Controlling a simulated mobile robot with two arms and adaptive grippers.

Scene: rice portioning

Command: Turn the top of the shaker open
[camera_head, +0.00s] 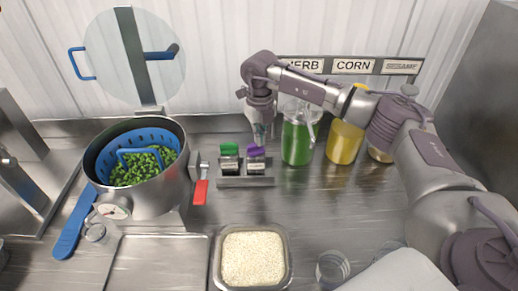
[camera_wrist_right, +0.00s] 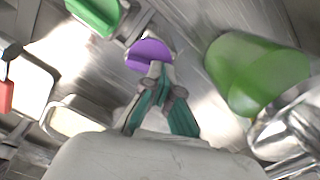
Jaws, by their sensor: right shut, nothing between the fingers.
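Two small shakers stand side by side in a metal rack (camera_head: 245,182). One has a green top (camera_head: 229,149), the other a purple top (camera_head: 256,151). My right gripper (camera_head: 259,143) points down just above the purple top and is shut with nothing between its fingers. In the right wrist view, the gripper's fingertips (camera_wrist_right: 156,70) overlap the near edge of the purple top (camera_wrist_right: 148,53). I cannot tell whether they touch it. The green top (camera_wrist_right: 97,14) shows at the upper left there. My left gripper is not in view.
A pot (camera_head: 183,192) with a blue strainer of peas stands on the left. Green (camera_head: 297,150) and yellow (camera_head: 344,144) containers stand to the right. A rice tray (camera_head: 217,270) is in front, with clear counter between.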

